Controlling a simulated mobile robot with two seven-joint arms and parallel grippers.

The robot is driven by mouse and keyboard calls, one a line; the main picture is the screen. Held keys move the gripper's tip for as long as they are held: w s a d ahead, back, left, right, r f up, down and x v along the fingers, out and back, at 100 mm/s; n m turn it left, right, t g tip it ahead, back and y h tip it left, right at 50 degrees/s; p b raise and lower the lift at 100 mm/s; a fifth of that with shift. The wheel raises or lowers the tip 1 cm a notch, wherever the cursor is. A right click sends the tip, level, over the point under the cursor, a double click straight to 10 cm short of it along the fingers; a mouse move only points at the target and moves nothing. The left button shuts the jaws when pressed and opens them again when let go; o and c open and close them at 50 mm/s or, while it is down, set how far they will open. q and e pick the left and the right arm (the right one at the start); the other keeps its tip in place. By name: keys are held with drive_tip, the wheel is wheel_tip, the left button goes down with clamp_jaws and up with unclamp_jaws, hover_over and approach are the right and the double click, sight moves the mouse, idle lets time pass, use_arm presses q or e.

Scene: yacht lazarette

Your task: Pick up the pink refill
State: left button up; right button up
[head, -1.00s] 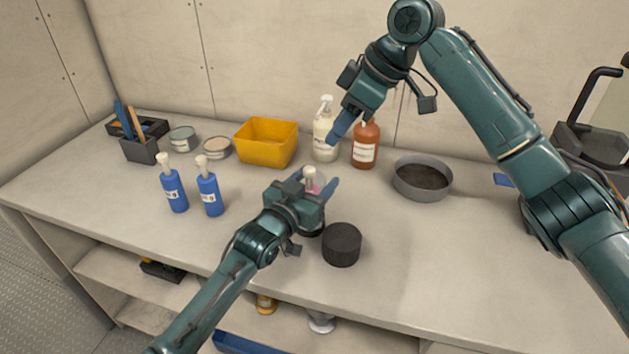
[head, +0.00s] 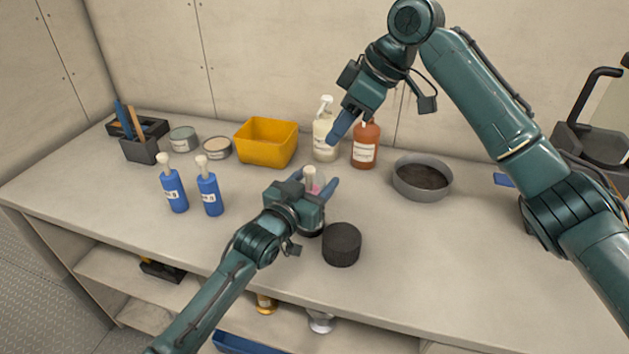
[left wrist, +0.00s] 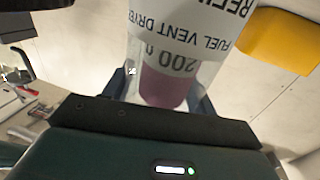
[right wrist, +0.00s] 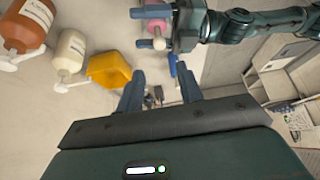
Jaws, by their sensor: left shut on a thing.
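The pink refill (head: 316,188) is a clear container with pink contents and a pale top. It stands in my left gripper (head: 312,187), which is shut on it; the gripper hides most of its lower part. In the left wrist view the refill (left wrist: 164,86) fills the space between the fingers, with its "Fuel vent dryer" label showing. I cannot tell whether its base is clear of the counter. Its pink part (right wrist: 156,30) also shows in the right wrist view. My right gripper (right wrist: 160,92) is open and empty, held above the counter before the pump bottles.
A black cylinder (head: 342,245) stands just right of my left gripper. Two blue bottles (head: 208,194) stand left. A yellow bin (head: 266,142), a cream pump bottle (head: 325,138), an amber bottle (head: 365,147) and a grey round pan (head: 422,180) stand behind. The counter's right front is clear.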

sight(311, 171)
drive_tip(key=shift+c, duration=0.5)
drive_tip(key=shift+a, duration=0.1)
drive_tip(key=shift+c, duration=0.5)
drive_tip(key=a+f+m+h, duration=0.1)
drive_tip(key=f+m, duration=0.1)
drive_tip(key=f, duration=0.1)
drive_tip(key=a+f+m+t+h, duration=0.1)
drive_tip(key=a+f+m, duration=0.1)
drive_tip(key=f+m, duration=0.1)
drive_tip(key=w+a+f+m+t+h, duration=0.1)
drive_tip(key=f+m, duration=0.2)
drive_tip(key=f, duration=0.1)
drive_tip(key=shift+a+f, duration=0.15)
drive_tip(key=shift+a, duration=0.25)
clamp_jaws()
